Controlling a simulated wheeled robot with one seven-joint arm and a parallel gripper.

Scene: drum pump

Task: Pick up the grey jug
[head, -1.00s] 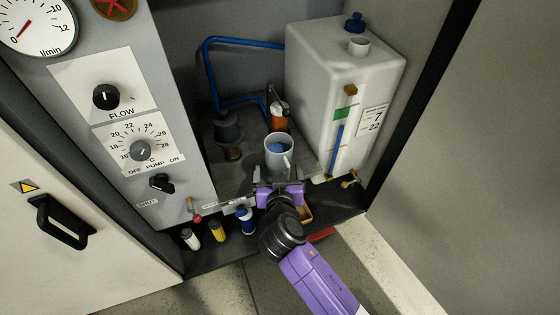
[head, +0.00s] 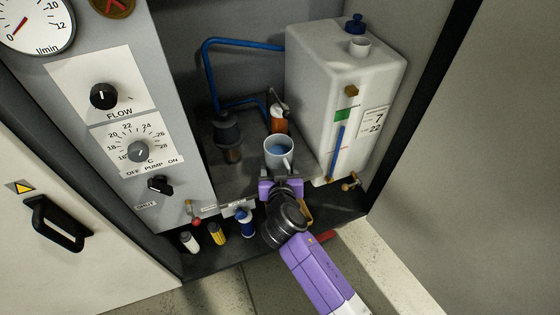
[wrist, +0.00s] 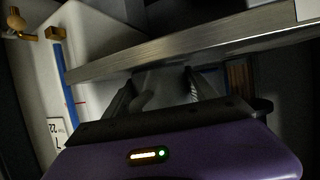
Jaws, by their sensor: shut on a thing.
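The light grey jug (head: 279,151) is upright in the cabinet, left of the white tank, with blue showing inside. Its handle faces the front, toward my gripper. My gripper (head: 282,177) reaches in from the front and is shut on the jug's handle side. In the wrist view a grey part of the jug (wrist: 160,86) shows between the two dark fingers of my gripper (wrist: 160,98). The fingertips are mostly hidden in the head view. I cannot tell whether the jug's base touches the surface.
The white tank (head: 340,90) stands close on the right, with a brass tap (head: 350,182) at its front. A dark cylinder (head: 228,130) and an orange-brown bottle (head: 279,118) stand behind. A metal rail (wrist: 180,45) crosses close by. Small bottles (head: 217,232) line the front ledge.

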